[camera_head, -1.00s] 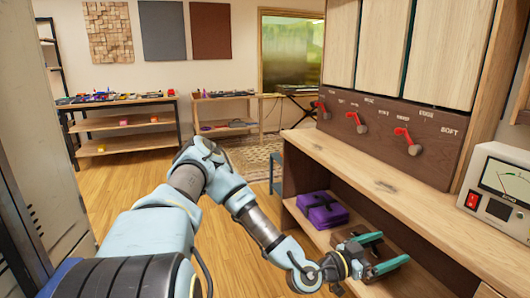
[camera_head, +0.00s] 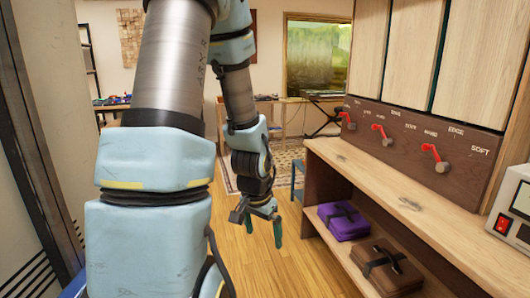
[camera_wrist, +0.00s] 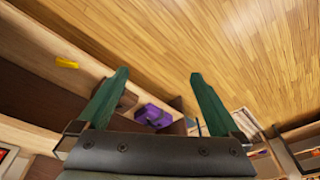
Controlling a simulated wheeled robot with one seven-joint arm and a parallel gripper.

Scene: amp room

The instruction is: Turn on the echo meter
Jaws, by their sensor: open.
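The echo meter (camera_head: 507,203) is a white box at the right edge of the head view, on the wooden counter. My gripper (camera_head: 261,225) hangs fingers down over the floor, left of the counter and well apart from the meter. In the wrist view, my gripper (camera_wrist: 158,78) has its two green fingers spread with nothing between them.
The wooden counter (camera_head: 400,190) has a panel with red-handled levers (camera_head: 381,133) above it. A purple case (camera_head: 342,221) and a brown case (camera_head: 385,268) lie on the lower shelf. A grey cabinet (camera_head: 35,130) stands left. The floor (camera_head: 275,265) beside the counter is open.

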